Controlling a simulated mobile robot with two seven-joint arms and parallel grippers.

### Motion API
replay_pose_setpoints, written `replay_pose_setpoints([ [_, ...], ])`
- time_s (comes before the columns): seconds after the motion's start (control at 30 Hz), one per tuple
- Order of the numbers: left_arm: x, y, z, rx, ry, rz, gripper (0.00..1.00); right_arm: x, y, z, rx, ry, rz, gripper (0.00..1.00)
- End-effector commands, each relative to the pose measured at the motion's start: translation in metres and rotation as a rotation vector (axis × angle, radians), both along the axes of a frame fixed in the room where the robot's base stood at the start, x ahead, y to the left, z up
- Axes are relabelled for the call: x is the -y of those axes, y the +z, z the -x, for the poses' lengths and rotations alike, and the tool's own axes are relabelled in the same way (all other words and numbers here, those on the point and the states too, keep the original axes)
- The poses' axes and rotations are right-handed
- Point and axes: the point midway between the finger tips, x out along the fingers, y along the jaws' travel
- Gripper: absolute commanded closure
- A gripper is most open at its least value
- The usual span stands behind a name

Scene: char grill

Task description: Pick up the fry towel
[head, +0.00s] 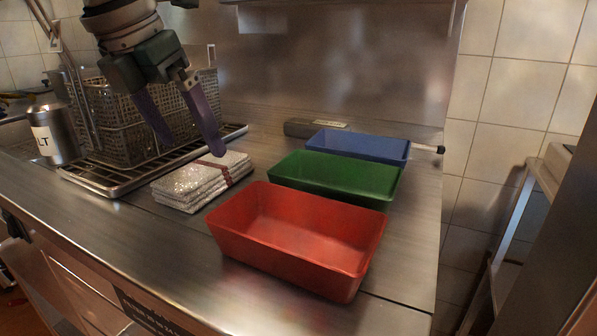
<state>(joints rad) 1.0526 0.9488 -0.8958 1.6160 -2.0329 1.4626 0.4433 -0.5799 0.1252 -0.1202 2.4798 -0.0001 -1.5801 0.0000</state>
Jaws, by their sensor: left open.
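The fry towel (190,187) is a folded, light grey-white stack with a dark red stripe. It lies flat on the steel counter, between the wire baskets and the red bin. My left gripper (194,148) comes in from above with its purple fingers spread. It is open and empty, with its fingertips above the back part of the towel. One fingertip overlaps the towel's far edge in the head view, and I cannot tell whether it touches. My right gripper is not in view.
A red bin (240,232), a green bin (380,190) and a blue bin (395,152) stand right of the towel. Wire fry baskets (110,122) stand on a rack (100,182) at left. A salt shaker (58,140) stands at far left. The front counter is clear.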

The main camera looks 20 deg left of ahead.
Motion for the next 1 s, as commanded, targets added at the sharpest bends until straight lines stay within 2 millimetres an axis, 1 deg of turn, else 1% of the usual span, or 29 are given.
replay_pose_setpoints([
  [0.13, 0.002, -0.014, -0.005, -0.002, -0.003, 0.002, 0.0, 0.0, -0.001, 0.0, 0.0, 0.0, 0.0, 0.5],
  [0.3, 0.006, -0.04, -0.014, -0.002, -0.001, 0.003, 0.0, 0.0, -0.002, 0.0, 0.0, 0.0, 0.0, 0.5],
  [0.4, 0.006, -0.05, -0.018, 0.0, -0.003, 0.002, 0.0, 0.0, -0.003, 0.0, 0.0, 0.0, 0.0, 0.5],
  [0.5, 0.006, -0.053, -0.02, 0.001, -0.003, 0.001, 0.0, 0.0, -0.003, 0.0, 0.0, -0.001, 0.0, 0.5],
  [0.67, 0.006, -0.053, -0.02, 0.002, -0.003, 0.002, 0.0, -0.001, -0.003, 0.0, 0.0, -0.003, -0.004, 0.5],
  [0.77, 0.006, -0.053, -0.02, 0.002, -0.003, 0.002, 0.09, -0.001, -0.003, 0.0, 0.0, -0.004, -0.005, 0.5],
  [1.0, 0.006, -0.052, -0.02, 0.002, -0.003, 0.002, 0.36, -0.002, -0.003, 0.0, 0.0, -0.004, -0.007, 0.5],
])
